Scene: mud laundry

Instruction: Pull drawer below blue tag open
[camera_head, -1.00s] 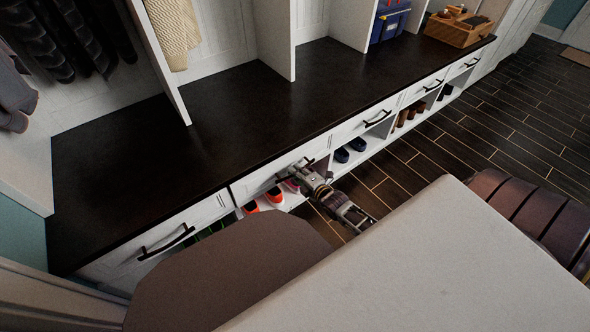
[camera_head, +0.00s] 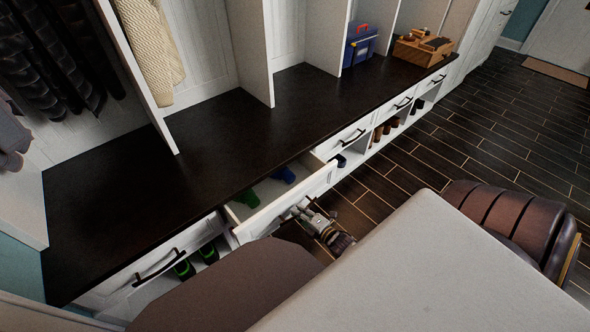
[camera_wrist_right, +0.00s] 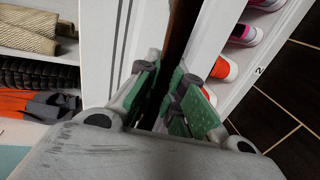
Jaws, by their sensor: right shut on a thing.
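The white drawer (camera_head: 268,219) in the bench's front stands pulled out in the head view, with a green item (camera_head: 247,198) and a blue item (camera_head: 284,174) inside. My right gripper (camera_head: 299,211) is at the outer face of this drawer, shut on its handle; the handle itself is mostly hidden. In the right wrist view, the green-padded fingers of my right gripper (camera_wrist_right: 172,92) are close to the white panel. I cannot make out a blue tag. My left gripper is not in view.
The dark bench top (camera_head: 140,205) has other closed drawers with black handles, one at the left (camera_head: 160,264). Shoes stand on the shelves below. A blue toolbox (camera_head: 360,46) and a wooden box (camera_head: 423,48) sit at the far end. A brown padded seat (camera_head: 510,220) is at the right.

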